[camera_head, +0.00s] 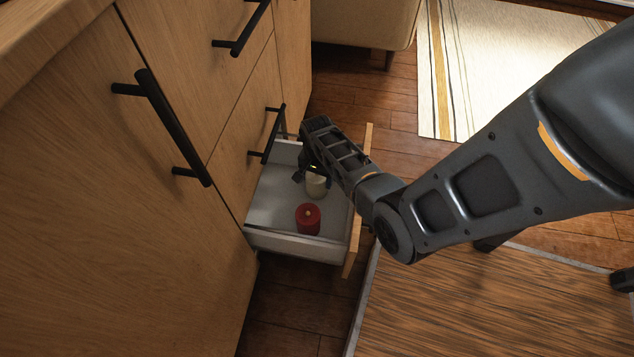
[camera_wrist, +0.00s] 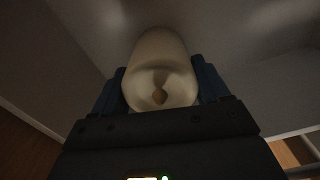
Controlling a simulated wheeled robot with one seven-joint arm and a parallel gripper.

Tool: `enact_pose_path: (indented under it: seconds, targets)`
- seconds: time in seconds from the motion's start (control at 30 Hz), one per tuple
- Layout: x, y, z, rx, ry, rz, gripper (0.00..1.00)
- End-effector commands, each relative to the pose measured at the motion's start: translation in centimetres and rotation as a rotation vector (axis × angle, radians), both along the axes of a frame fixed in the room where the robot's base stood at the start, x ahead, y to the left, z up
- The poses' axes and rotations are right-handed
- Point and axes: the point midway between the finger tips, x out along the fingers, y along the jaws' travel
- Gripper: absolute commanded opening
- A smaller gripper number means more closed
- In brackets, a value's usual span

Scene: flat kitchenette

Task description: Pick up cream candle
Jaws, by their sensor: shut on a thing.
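The cream candle (camera_head: 316,187) stands in the open drawer (camera_head: 268,205), partly hidden by my gripper (camera_head: 308,178) in the head view. In the wrist view the candle (camera_wrist: 160,75) sits between the two fingers of my gripper (camera_wrist: 160,92), with its hollow top and wick facing the camera. My gripper is shut on it from above. Whether the candle's base touches the drawer floor cannot be told.
A red candle (camera_head: 308,219) stands in the drawer, nearer the camera than the cream one. The drawer front (camera_head: 355,240) and the cabinet face (camera_head: 130,200) with black handles (camera_head: 175,125) flank the space. A striped rug (camera_head: 480,80) lies on the floor beyond.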

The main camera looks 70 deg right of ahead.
Motion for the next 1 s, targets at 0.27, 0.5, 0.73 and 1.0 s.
enact_pose_path:
  seconds: [0.27, 0.5, 0.73, 1.0]
  targets:
    - [0.0, 0.0, 0.0, 0.0, -0.001, 0.0, 0.32]
    - [0.1, -0.1, 2.4, -0.002, -0.003, 0.001, 0.32]
    - [0.1, 0.0, 7.0, -0.002, -0.001, 0.001, 0.32]
    - [0.0, 0.0, 9.9, -0.001, 0.0, 0.0, 0.32]
